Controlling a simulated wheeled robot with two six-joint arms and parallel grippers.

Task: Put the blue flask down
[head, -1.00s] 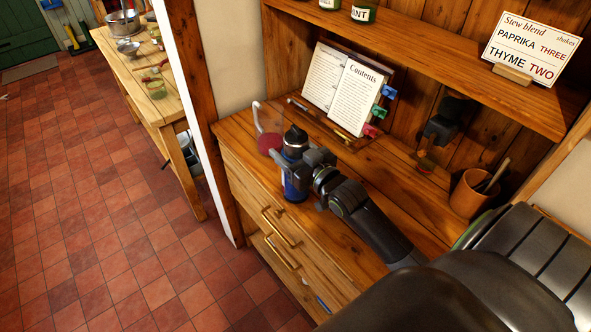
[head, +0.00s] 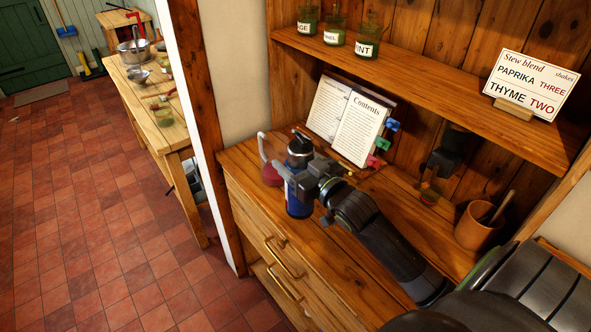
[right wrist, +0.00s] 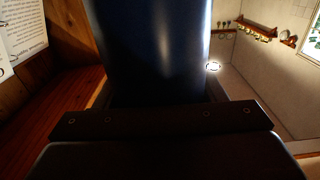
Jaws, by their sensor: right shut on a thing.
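The blue flask (head: 298,206), with a black cap, is upright over the wooden counter (head: 330,240) near its left end. My right gripper (head: 297,178) is shut around its upper body, with the arm coming in from the lower right. I cannot tell whether the flask's base touches the counter. In the right wrist view the dark blue flask (right wrist: 155,50) fills the middle, close against the gripper, and its base is hidden. My left gripper is not in view.
A red item with a pale handle (head: 271,175) is close beside the flask. An open book (head: 350,120) leans behind. A brown pot (head: 478,222) stands to the right. Jars (head: 335,32) and a recipe card (head: 531,84) stand on the upper shelf. Bare counter lies in front.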

